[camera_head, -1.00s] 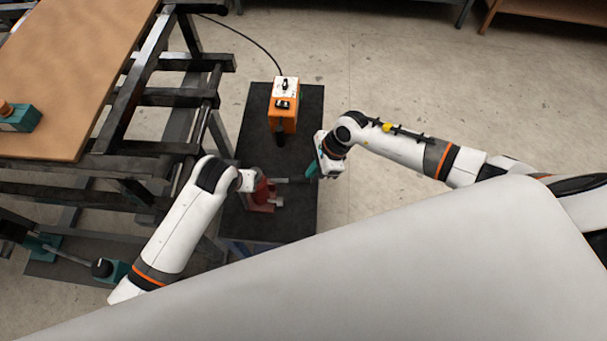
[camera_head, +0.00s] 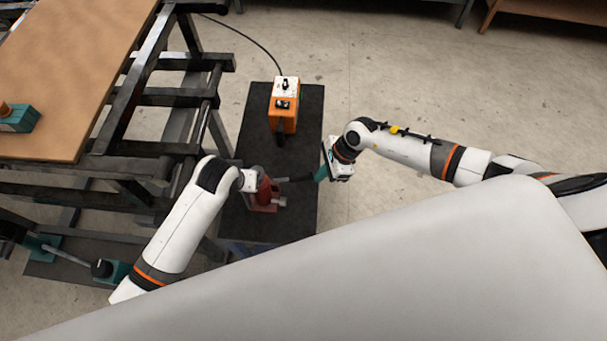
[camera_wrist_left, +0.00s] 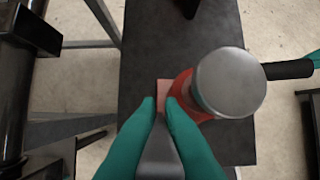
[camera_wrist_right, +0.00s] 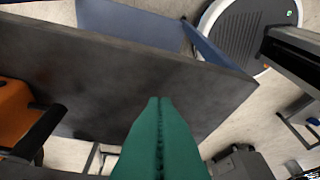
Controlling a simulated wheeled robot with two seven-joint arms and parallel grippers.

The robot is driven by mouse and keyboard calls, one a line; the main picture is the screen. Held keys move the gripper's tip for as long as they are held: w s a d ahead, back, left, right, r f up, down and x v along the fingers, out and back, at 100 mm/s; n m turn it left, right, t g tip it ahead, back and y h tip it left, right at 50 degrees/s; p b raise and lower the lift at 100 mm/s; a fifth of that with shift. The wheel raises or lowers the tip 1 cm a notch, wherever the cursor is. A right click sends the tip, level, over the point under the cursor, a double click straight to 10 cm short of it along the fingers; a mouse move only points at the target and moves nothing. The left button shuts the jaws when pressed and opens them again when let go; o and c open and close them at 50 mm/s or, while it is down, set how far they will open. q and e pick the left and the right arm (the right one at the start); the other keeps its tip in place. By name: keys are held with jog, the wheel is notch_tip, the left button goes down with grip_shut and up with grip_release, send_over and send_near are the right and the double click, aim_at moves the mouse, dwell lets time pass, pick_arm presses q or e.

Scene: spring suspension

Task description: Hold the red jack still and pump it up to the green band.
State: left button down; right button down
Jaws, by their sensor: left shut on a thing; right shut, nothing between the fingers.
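The red jack (camera_head: 264,193) stands on the dark bench top; its round silver top (camera_wrist_left: 230,84) and part of its red body (camera_wrist_left: 182,92) show in the left wrist view. My left gripper (camera_wrist_left: 160,103) is shut at the jack's red edge, its teal fingers a little apart. The exact grip spot is unclear. The jack's dark lever (camera_head: 298,179) points right towards my right gripper (camera_head: 319,173), which also shows in the right wrist view (camera_wrist_right: 160,100) with its teal fingers pressed together and nothing between them. Its tips are close to the lever's end; contact is unclear. The green band is not discernible.
An orange box (camera_head: 284,110) with black switches and a cable stands on the dark bench top (camera_head: 255,125) behind the jack. A black steel frame with a brown board (camera_head: 70,75) is at left.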

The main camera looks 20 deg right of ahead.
pick_arm(q)
jog(key=shift+a, duration=0.1)
pick_arm(e)
jog(key=shift+r, duration=0.15)
jog(key=v, duration=1.1)
jog(key=shift+r, duration=0.35)
pick_arm(q)
jog(key=shift+a, duration=0.1)
pick_arm(e)
jog(key=shift+d, duration=0.15)
pick_arm(q)
jog(key=c, duration=1.5)
grip_release()
